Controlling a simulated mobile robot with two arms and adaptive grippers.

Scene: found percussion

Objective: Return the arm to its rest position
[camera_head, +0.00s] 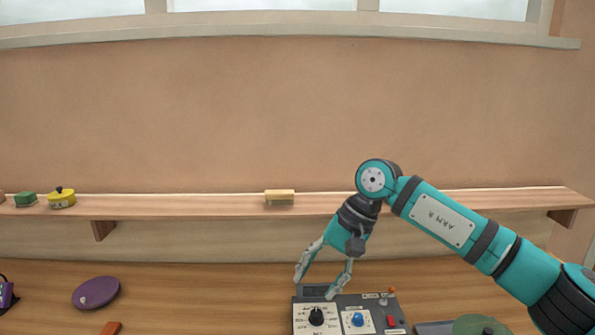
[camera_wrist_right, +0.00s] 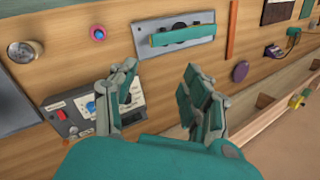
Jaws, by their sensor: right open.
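My right arm reaches in from the right in the head view, its elbow raised and its forearm angled down. My right gripper (camera_head: 325,287) is open and empty. Its fingertips hang above or in front of the grey control box (camera_head: 345,300), which has a black knob, a blue knob and a red switch; I cannot tell if they touch it. In the right wrist view the two fingers (camera_wrist_right: 158,88) are spread wide with nothing between them. The control box (camera_wrist_right: 88,112) is partly hidden behind the left finger there. My left gripper is not in view.
A wooden shelf (camera_head: 180,205) on the wall carries a yellow block (camera_head: 279,197), a yellow pot (camera_head: 61,198) and a green block (camera_head: 26,199). A purple disc (camera_head: 96,292) lies on the table at left. A teal-handled plate (camera_wrist_right: 177,37) shows in the wrist view.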

